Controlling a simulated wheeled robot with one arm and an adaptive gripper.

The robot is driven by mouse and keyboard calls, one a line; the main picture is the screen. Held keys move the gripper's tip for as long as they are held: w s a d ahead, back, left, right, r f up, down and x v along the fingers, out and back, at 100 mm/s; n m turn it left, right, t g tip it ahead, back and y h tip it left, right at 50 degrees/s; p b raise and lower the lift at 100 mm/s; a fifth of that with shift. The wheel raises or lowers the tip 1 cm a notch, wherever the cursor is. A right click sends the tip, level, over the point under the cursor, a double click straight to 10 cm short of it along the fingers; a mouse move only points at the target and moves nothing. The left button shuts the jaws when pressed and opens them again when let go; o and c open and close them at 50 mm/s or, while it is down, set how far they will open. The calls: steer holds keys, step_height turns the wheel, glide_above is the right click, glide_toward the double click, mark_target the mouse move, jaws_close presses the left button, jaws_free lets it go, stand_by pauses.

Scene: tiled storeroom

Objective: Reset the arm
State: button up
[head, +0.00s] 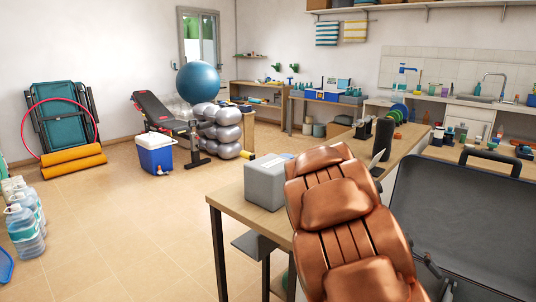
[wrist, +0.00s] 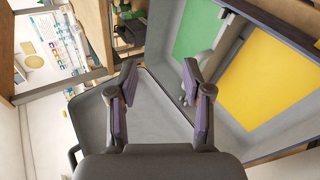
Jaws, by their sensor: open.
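My gripper (wrist: 159,68) shows in the wrist view. Its two dark fingers with purple-grey pads stand apart, with nothing between them. Beyond the fingers are a grey surface (wrist: 160,103) and a grey-walled holder (wrist: 240,35) with a green panel (wrist: 200,30) and a yellow panel (wrist: 268,75). I cannot tell how far these are from the fingertips. My gripper does not show in the head view.
A grey case (head: 465,215) is at right. Water bottles (head: 25,228) stand left; the middle floor is clear.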

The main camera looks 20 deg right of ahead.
steer(key=s+a+r+n+t+y+p, duration=0.2)
steer(key=a+r+p, duration=0.3)
steer(key=a, duration=0.5)
steer(key=s+a+r+n+t+y+p, duration=0.2)
steer(key=s+a+r+n+p, duration=0.2)
steer(key=a+p, duration=0.6)
steer(key=s+a+r+n+t+y+p, duration=0.2)
steer(key=a+r+p, duration=0.5)
steer(key=a, duration=0.4)
steer(key=shift+s+a+r+n+t, duration=0.25)
steer(key=shift+s+r+n+t, duration=0.35)
steer(key=shift+n, duration=0.3)
steer(key=shift+c, duration=0.8)
steer(key=shift+d, duration=0.1)
